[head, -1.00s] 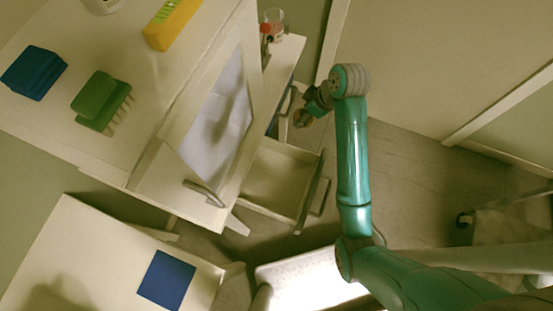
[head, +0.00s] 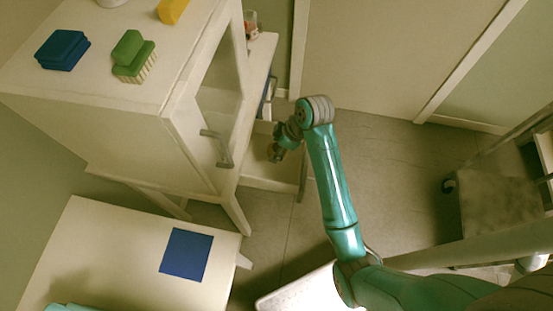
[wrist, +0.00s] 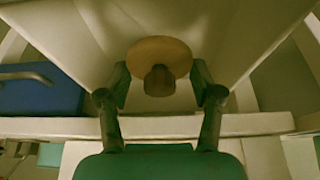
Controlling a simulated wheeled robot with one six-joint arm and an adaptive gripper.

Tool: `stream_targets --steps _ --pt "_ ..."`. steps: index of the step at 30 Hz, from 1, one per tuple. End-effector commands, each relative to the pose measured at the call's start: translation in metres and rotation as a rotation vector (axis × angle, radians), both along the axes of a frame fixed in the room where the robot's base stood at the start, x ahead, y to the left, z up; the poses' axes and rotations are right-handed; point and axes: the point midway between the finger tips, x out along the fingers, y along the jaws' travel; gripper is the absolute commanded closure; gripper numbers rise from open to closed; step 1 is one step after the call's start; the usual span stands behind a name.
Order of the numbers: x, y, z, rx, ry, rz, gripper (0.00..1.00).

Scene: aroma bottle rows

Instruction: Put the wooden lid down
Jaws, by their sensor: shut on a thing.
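The wooden lid (wrist: 174,47) is a round, light-brown disc with a darker knob (wrist: 159,81). In the head view my gripper (head: 280,146) and the small brown lid (head: 275,154) appear over the open drawer (head: 264,172) beside the white cabinet. The lid is small there, and I cannot tell its height above the drawer floor.
The white cabinet (head: 180,120) has a door handle (head: 222,149). A blue sponge (head: 63,50), green brush (head: 133,55) and yellow object (head: 172,10) are on its top. A low table (head: 90,250) bears a blue square (head: 187,254).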

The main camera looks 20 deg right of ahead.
Motion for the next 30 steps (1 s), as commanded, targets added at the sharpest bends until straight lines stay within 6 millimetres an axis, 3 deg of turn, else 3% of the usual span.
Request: stream_targets --steps 16,27,28,30 --pt "-0.001 0.000 -0.057 -0.001 0.001 0.000 0.58" --pt "0.000 0.000 -0.061 -0.001 0.001 0.000 0.58" --pt "0.000 0.000 -0.061 -0.001 0.000 0.000 0.32" --pt "0.000 0.000 -0.061 -0.001 -0.001 0.000 0.15"
